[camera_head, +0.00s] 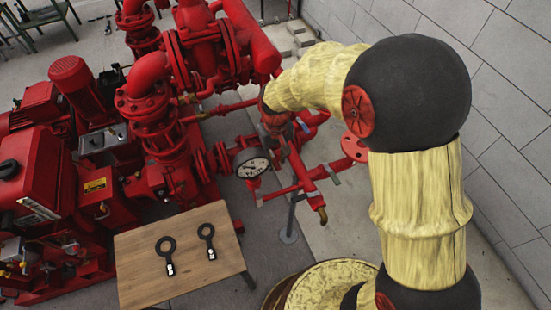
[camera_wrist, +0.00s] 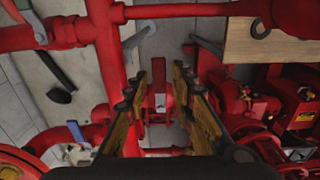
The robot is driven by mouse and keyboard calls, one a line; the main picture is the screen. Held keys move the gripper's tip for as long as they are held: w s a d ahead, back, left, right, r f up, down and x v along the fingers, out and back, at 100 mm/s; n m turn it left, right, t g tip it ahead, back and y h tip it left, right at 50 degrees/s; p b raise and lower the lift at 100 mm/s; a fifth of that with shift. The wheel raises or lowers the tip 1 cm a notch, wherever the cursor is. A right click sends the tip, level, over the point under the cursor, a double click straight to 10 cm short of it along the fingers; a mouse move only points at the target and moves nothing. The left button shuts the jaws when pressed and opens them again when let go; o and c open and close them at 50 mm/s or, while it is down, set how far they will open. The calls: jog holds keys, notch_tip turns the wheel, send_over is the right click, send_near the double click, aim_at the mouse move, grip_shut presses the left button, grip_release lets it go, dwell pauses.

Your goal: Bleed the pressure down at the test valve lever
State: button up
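My gripper (camera_wrist: 157,85) is open in the wrist view, its two fingers apart. A red fitting with a small grey bar (camera_wrist: 160,103) shows in the gap between them; I cannot tell whether it is the test valve lever. In the head view my arm reaches in from the right over the red test pipework (camera_head: 300,185), and my gripper is hidden there or not clear. The round white pressure gauge (camera_head: 252,163) stands left of this pipework; its reading is too small to tell.
A wooden table (camera_head: 135,262) with two dark ring-ended tools (camera_head: 168,255) (camera_head: 208,240) stands at front left. Red pumps and motors (camera_head: 75,85) fill the left.

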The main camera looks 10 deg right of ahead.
grip_shut()
dwell(0.6)
